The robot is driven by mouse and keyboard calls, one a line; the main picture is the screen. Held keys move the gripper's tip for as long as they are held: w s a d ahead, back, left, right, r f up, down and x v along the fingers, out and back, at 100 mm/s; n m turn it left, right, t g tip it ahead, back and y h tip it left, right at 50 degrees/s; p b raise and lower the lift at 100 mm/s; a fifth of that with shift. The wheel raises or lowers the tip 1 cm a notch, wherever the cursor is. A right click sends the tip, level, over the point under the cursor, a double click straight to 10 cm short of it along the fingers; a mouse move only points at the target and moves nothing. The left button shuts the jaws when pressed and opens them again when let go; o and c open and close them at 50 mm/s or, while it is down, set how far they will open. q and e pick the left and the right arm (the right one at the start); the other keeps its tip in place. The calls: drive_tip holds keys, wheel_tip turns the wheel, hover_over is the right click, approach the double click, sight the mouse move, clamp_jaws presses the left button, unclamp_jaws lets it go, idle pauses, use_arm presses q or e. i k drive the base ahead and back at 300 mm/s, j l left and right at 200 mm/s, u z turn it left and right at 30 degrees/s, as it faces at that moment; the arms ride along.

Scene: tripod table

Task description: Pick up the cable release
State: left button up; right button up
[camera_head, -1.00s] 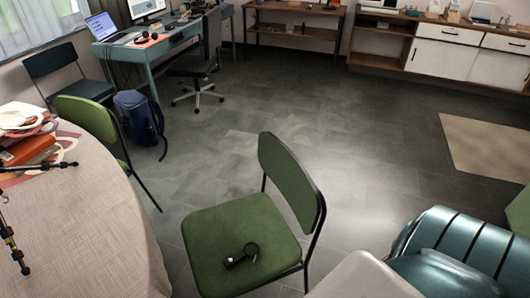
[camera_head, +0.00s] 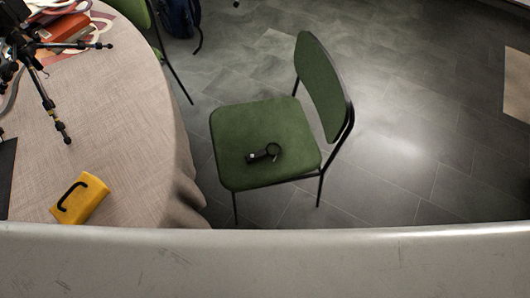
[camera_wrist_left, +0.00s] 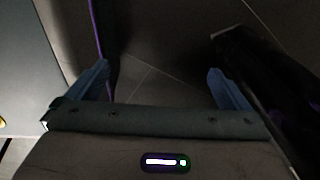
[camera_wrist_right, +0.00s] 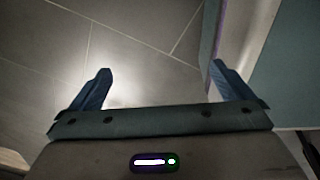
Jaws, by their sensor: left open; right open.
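A small black cable release (camera_head: 263,154) with a looped cord lies on the seat of a green chair (camera_head: 240,126) in the head view. Neither gripper shows in the head view. My left gripper (camera_wrist_left: 160,85) is open and empty in the left wrist view, over dark floor. My right gripper (camera_wrist_right: 160,85) is open and empty in the right wrist view, over grey floor tiles. The cable release is not in either wrist view.
A round table with a beige cloth (camera_head: 130,120) stands left of the chair, bearing a black tripod (camera_head: 45,95), a yellow item with a black handle (camera_head: 82,199) and books (camera_head: 62,34). A pale surface (camera_head: 300,262) spans the bottom.

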sight(259, 155)
drive_tip(key=i+l+u, duration=0.1)
drive_tip(key=l, duration=0.35)
drive_tip(key=i+l+u, duration=0.1)
drive_tip(key=l, duration=0.4)
drive_tip(key=i+l, duration=0.1)
drive_tip(key=l, duration=0.4)
drive_tip(key=i+l+u, duration=0.15)
drive_tip(key=l, duration=0.35)
